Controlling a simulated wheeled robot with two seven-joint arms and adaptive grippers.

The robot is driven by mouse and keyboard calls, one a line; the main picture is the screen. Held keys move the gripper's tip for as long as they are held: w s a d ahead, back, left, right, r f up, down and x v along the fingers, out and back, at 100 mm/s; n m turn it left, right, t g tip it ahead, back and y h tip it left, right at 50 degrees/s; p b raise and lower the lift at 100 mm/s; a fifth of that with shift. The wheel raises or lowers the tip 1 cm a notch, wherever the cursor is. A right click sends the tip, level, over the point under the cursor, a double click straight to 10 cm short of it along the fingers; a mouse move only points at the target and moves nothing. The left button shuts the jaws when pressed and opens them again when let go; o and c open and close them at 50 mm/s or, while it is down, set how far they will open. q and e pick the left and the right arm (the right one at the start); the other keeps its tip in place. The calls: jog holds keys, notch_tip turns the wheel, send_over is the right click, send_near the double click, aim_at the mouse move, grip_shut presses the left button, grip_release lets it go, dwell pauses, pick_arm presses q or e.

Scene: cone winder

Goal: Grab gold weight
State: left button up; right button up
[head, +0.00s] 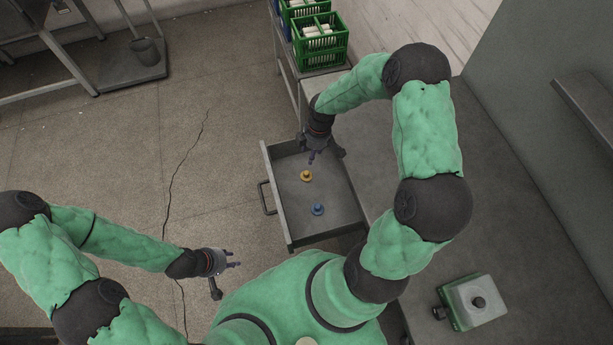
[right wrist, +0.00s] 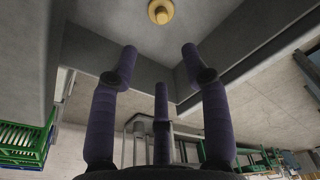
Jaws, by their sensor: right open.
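The gold weight (head: 305,175) stands in the open grey drawer (head: 276,200). A blue weight (head: 317,209) stands in the same drawer, nearer to me. My right gripper (head: 312,157) is over the far part of the drawer, close to the gold weight. In the right wrist view the gold weight (right wrist: 161,11) shows at the top edge, beyond the spread fingers of my right gripper (right wrist: 160,65), with nothing between them. My left gripper (head: 232,266) is over the floor at the lower left, away from the drawer; its opening is too small to tell.
The drawer's raised walls and handle (head: 265,197) surround the weights. Green crates (head: 320,45) with white items stand on a bench beyond the drawer. A green and grey box (head: 477,302) sits on the grey surface at the lower right.

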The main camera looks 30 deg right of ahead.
notch_tip(320, 180, down, 3)
jog(key=b, duration=0.4)
send_over(306, 172)
jog(key=d, duration=0.1)
jog(key=f, duration=0.5)
jog(key=shift+s+f, duration=0.2)
jog(key=shift+f, duration=0.1)
jog(key=f, duration=0.1)
jog(key=f+b, duration=0.1)
jog(key=f, duration=0.3)
jog(key=shift+w+a, duration=0.1)
jog(key=shift+a, duration=0.3)
jog(key=shift+r, duration=0.1)
grip_shut()
